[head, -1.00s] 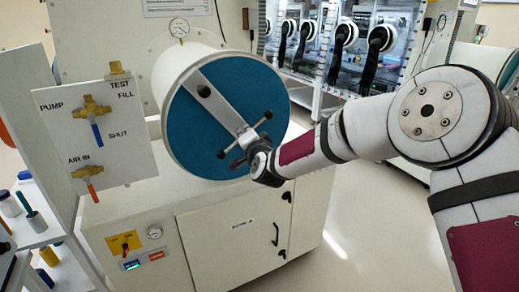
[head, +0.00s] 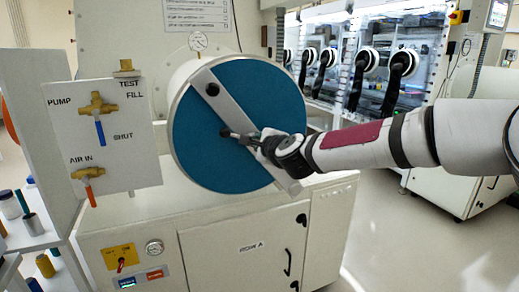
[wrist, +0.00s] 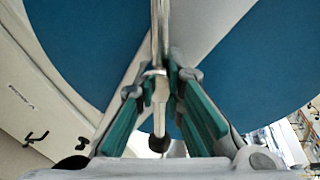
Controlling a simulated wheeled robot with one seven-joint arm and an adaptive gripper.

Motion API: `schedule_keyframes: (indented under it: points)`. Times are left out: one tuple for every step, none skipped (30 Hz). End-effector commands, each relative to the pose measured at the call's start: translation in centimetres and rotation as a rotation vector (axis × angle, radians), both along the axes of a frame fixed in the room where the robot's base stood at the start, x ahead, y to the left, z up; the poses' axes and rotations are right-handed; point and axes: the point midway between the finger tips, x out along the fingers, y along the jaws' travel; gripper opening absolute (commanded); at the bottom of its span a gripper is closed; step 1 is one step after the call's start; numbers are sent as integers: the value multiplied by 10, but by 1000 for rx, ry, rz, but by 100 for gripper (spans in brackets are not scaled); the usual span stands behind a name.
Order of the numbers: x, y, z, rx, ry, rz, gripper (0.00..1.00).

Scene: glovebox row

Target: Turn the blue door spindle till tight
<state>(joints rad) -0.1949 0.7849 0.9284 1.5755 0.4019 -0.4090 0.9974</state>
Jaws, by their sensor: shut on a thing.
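The blue round door (head: 215,160) closes the white cylinder, with a pale metal bar (head: 225,100) running diagonally across its face. The spindle handle, a thin metal rod with a dark knob (head: 225,132), stands at the middle of the bar. My gripper (head: 260,142) reaches it from the right and hides much of it in the head view. In the wrist view the green-padded fingers (wrist: 160,80) are shut on the metal rod (wrist: 160,95), which runs between them. A dark ball end (wrist: 159,143) shows below the fingers. How tight the spindle is cannot be seen.
A valve panel (head: 125,150) with blue and red levers stands left of the door. A gauge (head: 198,42) sits above the cylinder. The white cabinet (head: 240,255) is below. Glovebox windows with black gloves (head: 400,65) are behind my arm. Open floor lies at lower right.

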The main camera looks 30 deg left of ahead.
Motion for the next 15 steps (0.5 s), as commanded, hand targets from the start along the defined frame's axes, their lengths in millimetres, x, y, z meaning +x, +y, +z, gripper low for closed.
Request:
schedule_keyframes:
  points:
    - [3,-1,-4,26,38,-1,0]
    - [3,-1,-5,42,60,-1,0]
    - [2,-1,-5,65,92,-1,0]
    - [3,-1,-5,81,113,-1,0]
    - [3,-1,-5,99,137,-1,0]
    - [2,-1,-5,120,169,-1,0]
    - [2,-1,-5,137,192,0,0]
    - [2,-1,-5,155,214,0,0]
    - [2,-1,-6,176,246,-1,0]
    - [2,-1,-6,193,268,0,0]
    - [2,0,-6,209,291,1,0]
    - [2,-1,-6,232,323,0,0]
    - [2,-1,-6,249,344,0,0]
    - [2,-1,-6,266,368,0,0]
    - [2,0,-6,288,399,0,0]
